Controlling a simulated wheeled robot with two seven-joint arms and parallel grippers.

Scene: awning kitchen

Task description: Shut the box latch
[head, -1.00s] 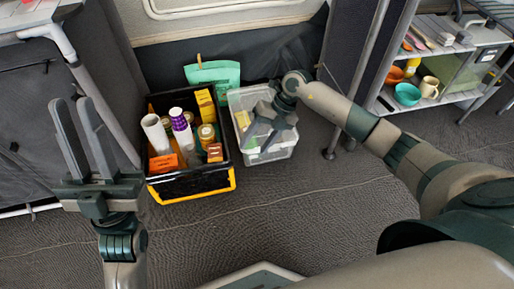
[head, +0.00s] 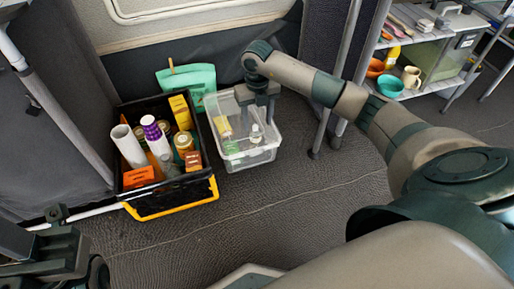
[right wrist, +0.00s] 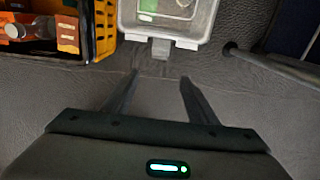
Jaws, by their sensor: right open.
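A clear plastic box (head: 232,158) with a pale rim stands on the floor; a bottle and other small items show inside. I cannot tell whether a clear lid covers it. In the right wrist view the box (right wrist: 198,32) is at the top, and a pale latch tab (right wrist: 160,48) sticks out from its near edge. My right gripper (head: 260,112) is open and empty, fingers pointing down at the box in the head view. In the wrist view its fingertips (right wrist: 159,76) are apart, just short of the tab, one either side. My left gripper (head: 50,245) is cut off at lower left, fingers unclear.
A black and yellow crate (head: 165,205) full of bottles and packets stands close left of the box. A green bag (head: 187,82) is behind it. A metal leg (head: 335,85) and a shelf (head: 435,85) are to the right. The floor in front is clear.

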